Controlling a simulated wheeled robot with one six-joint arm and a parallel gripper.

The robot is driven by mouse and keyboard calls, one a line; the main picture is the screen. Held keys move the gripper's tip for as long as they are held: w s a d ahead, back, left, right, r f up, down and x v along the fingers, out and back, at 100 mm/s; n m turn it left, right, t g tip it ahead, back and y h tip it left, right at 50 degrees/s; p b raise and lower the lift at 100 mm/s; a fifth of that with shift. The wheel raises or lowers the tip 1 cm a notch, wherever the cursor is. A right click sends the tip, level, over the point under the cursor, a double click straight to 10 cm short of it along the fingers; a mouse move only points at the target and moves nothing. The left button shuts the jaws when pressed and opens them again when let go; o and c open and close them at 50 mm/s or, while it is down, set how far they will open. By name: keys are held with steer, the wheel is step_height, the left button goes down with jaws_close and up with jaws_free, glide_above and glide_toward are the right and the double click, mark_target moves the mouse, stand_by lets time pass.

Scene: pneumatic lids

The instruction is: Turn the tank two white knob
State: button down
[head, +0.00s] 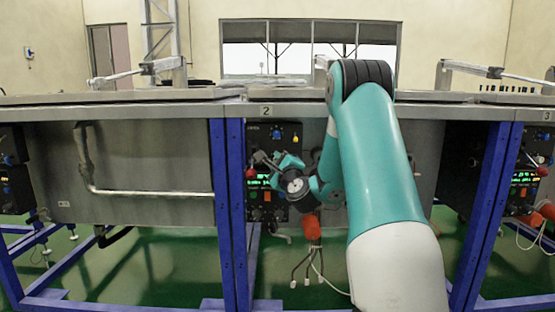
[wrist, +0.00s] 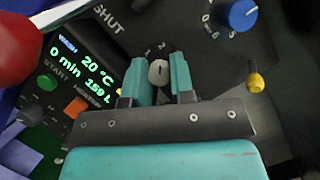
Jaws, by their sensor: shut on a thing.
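The white knob (wrist: 158,73) sits on the black control panel between my gripper's two teal fingers in the wrist view. The marks "1" and "2" are printed just above it. My gripper (wrist: 161,80) is shut on the white knob, one finger on each side. In the head view my gripper (head: 276,165) is at the panel (head: 290,131) under the "2" sign (head: 266,111), and my wrist hides much of that panel. The knob cannot be made out in the head view.
A blue dial (wrist: 237,15), a yellow knob (wrist: 256,82), a red knob (wrist: 15,50) and a lit display (wrist: 85,68) surround the gripper. A blue frame post (head: 236,210) stands left of the panel. An orange plug (head: 311,227) with cables hangs below.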

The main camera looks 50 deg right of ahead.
steer(key=n+g+p, duration=0.1)
steer(key=n+p, duration=0.2)
steer(key=n+g+y+p, duration=0.1)
steer(key=n+p, duration=0.2)
steer(key=n+g+y+p, duration=0.1)
steer(key=n+p, duration=0.2)
steer(key=n, duration=0.1)
steer(key=shift+r, duration=0.25)
steer(key=shift+f+n+p, duration=0.1)
steer(key=shift+n+p, duration=0.2)
steer(key=c, duration=1)
jaws_free()
